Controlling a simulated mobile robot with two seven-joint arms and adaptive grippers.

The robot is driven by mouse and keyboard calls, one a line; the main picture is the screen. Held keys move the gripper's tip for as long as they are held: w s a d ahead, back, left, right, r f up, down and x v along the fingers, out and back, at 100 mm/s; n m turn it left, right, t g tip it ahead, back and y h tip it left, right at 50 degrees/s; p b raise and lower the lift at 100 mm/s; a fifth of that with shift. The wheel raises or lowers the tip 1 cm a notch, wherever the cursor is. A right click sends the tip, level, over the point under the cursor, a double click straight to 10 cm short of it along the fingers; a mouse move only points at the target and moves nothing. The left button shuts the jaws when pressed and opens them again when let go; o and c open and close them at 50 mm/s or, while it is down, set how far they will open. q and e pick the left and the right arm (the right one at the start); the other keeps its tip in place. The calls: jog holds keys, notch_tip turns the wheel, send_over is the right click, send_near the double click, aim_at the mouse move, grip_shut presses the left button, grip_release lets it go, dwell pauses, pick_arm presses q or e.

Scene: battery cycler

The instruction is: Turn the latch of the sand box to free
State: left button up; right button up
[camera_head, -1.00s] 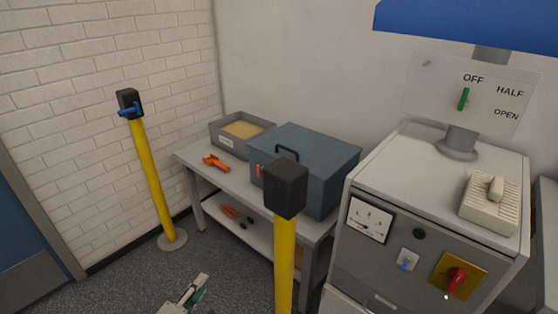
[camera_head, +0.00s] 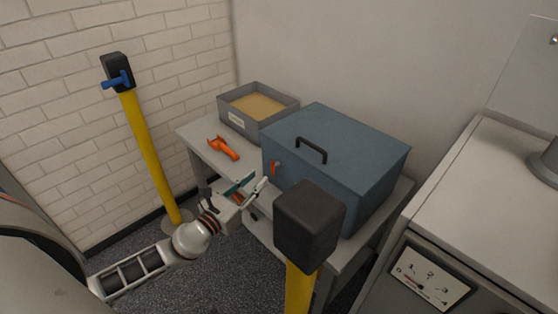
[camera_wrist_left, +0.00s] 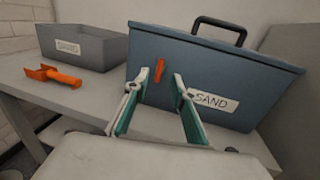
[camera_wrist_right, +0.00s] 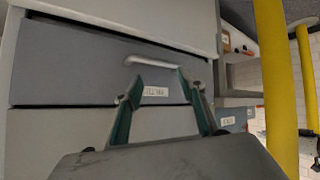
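The sand box (camera_head: 337,150) is a blue-grey closed box with a black top handle on the table; in the left wrist view (camera_wrist_left: 220,75) its front bears a "SAND" label. Its orange latch (camera_head: 275,167) is on the front face and stands nearly upright in the left wrist view (camera_wrist_left: 160,69). My left gripper (camera_head: 254,184) is open in front of the box, and the latch shows between its fingertips in the left wrist view (camera_wrist_left: 162,78). I cannot tell whether it touches. My right gripper (camera_wrist_right: 155,75) is open before a grey drawer front, outside the head view.
An open grey tray of sand (camera_head: 229,111) and an orange scoop (camera_head: 223,148) are left of the box. A yellow post with a black head (camera_head: 309,222) stands close in front. Another yellow post (camera_head: 148,150) stands at left. A grey cabinet (camera_head: 470,210) is at right.

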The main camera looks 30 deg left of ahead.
aim_at(275, 166)
pick_arm(q)
jog(key=w+d, duration=0.1)
jog(key=w, duration=0.6)
jog(key=shift+w, duration=0.2)
grip_shut()
